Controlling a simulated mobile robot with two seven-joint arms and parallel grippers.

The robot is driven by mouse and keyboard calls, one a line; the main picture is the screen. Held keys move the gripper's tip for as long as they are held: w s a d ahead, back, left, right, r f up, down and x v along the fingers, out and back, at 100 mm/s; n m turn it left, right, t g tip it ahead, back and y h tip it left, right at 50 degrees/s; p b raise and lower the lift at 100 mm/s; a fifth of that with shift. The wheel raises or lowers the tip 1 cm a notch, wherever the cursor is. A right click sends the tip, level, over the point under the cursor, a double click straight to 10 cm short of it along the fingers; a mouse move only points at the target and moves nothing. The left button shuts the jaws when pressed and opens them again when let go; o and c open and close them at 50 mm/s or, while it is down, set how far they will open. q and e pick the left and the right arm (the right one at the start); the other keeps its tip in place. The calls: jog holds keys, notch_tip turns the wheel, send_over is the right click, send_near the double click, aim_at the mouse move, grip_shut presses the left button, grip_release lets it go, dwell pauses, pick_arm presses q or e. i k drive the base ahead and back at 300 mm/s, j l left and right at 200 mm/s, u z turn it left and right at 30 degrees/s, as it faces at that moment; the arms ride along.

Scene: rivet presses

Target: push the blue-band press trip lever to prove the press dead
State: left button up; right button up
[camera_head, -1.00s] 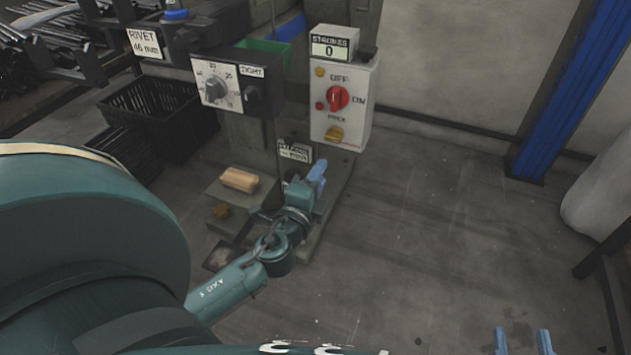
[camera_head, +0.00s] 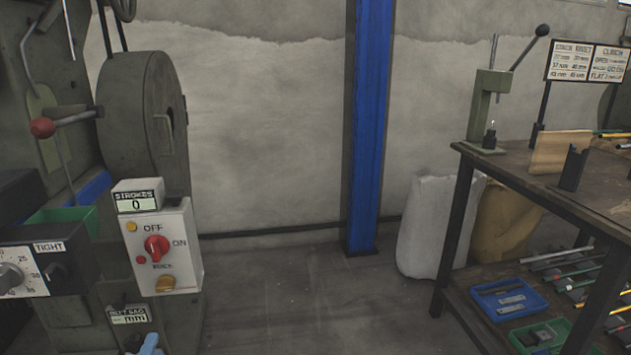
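A grey-green press (camera_head: 145,130) with a large flywheel stands at the left. A lever with a red ball knob (camera_head: 43,128) sticks out from its side; I take it for the trip lever. A blue strip (camera_head: 93,188) shows low on the press. The strokes counter (camera_head: 138,201) above reads 0. My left gripper (camera_head: 150,344) shows only its light blue tip at the bottom edge, below the box and well below the lever. My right gripper is out of view.
A dial panel (camera_head: 40,268) marked TIGHT stands left of the box. A blue column (camera_head: 370,130) rises at the back wall. A workbench (camera_head: 530,185) with a small hand press (camera_head: 490,110) is at the right. The floor between is clear.

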aim_at(41, 128)
jog(key=k+l, duration=0.15)
jog(key=k, duration=0.3)
jog(key=k+l, duration=0.15)
jog(key=k, duration=0.3)
